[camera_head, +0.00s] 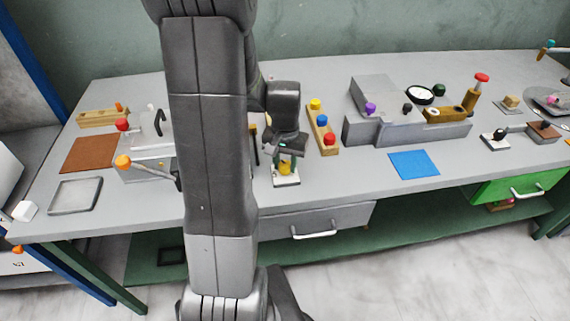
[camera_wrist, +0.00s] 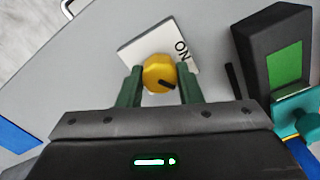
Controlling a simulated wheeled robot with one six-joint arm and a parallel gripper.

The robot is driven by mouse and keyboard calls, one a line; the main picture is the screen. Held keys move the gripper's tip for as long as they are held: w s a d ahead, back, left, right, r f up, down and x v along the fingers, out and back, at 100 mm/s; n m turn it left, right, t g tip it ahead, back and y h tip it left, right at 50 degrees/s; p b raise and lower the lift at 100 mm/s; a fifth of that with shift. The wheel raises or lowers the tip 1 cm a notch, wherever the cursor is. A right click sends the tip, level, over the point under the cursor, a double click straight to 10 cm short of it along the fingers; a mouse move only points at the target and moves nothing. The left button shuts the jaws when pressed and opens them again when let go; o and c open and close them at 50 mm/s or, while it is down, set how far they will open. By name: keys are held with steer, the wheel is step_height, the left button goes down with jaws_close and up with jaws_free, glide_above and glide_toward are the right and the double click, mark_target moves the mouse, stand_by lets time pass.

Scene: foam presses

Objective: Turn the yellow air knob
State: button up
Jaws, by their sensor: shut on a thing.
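The yellow air knob (camera_wrist: 158,74) sits on a white plate (camera_wrist: 140,48) marked "ON" and has a dark pointer line on its top. My gripper (camera_wrist: 159,86) has its two green fingers on either side of the knob, shut on it. In the head view, the knob (camera_head: 285,168) shows below my gripper (camera_head: 286,157), near the front part of the grey bench. The white plate's front edge (camera_head: 287,182) is visible there. My arm hides part of the bench to the left of the knob.
A dark box with a green screen (camera_wrist: 285,68) stands close to my gripper in the wrist view. A wooden block with coloured buttons (camera_head: 323,130) is just right of the knob. A blue mat (camera_head: 414,164) and a grey press (camera_head: 400,128) lie further right.

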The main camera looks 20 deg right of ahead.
mark_target(285, 163)
steer(key=m+b, duration=0.1)
steer(key=m, duration=0.5)
stand_by(0.6)
steer(key=o, duration=1)
step_height(285, 163, up, 14)
steer(key=shift+f, duration=0.1)
step_height(285, 163, down, 14)
steer(key=shift+r, duration=0.1)
stand_by(0.7)
